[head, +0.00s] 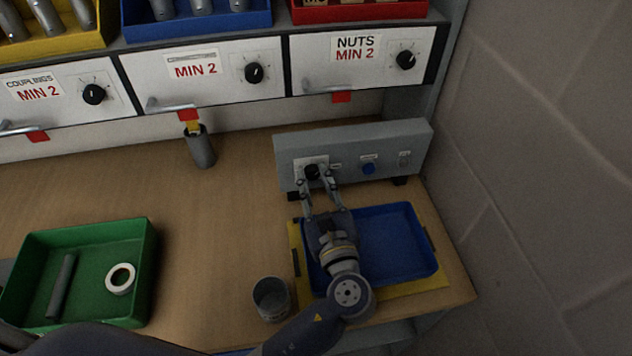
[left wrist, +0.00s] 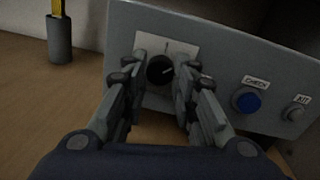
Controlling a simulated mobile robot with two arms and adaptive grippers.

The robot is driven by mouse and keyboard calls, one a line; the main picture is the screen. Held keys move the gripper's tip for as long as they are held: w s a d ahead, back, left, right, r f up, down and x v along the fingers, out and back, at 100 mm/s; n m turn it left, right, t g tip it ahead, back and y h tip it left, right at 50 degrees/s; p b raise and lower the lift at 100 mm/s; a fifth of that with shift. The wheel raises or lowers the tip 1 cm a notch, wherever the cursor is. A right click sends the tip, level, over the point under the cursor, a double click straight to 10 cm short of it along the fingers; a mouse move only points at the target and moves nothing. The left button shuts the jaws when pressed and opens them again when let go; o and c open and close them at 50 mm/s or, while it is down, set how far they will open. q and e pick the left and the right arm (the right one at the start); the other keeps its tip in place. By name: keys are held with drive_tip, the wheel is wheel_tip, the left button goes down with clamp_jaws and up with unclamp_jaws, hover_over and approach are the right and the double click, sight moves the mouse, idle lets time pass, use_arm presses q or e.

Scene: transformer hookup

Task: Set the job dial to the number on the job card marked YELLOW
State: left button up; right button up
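The job dial (head: 312,171) is a black knob on a white plate at the left of a grey panel box (head: 352,142). It also shows in the left wrist view (left wrist: 160,70), with a pale pointer mark toward the upper right. My left gripper (head: 314,181) is in front of the dial, its fingers spread on either side of the knob. In the left wrist view the fingers (left wrist: 160,82) look open, with a narrow gap beside the knob. No job card marked YELLOW is readable. My right gripper is out of view.
A blue CHECK button (head: 368,168) and a small grey button (head: 404,160) are right of the dial. A blue tray (head: 418,243) lies below the panel on yellow. A grey cup (head: 200,150), a metal cup (head: 271,299) and a green tray (head: 148,262) stand left. A wall closes the right.

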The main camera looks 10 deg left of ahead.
use_arm(q)
clamp_jaws()
drive_tip(key=shift+n, duration=0.4)
drive_tip(key=n, duration=0.2)
drive_tip(key=shift+n, duration=0.4)
drive_tip(key=n+b, duration=0.1)
drive_tip(key=n, duration=0.4)
drive_tip(key=shift+r, duration=0.1)
drive_tip(key=o, duration=0.8)
unclamp_jaws()
drive_tip(key=shift+c, duration=0.2)
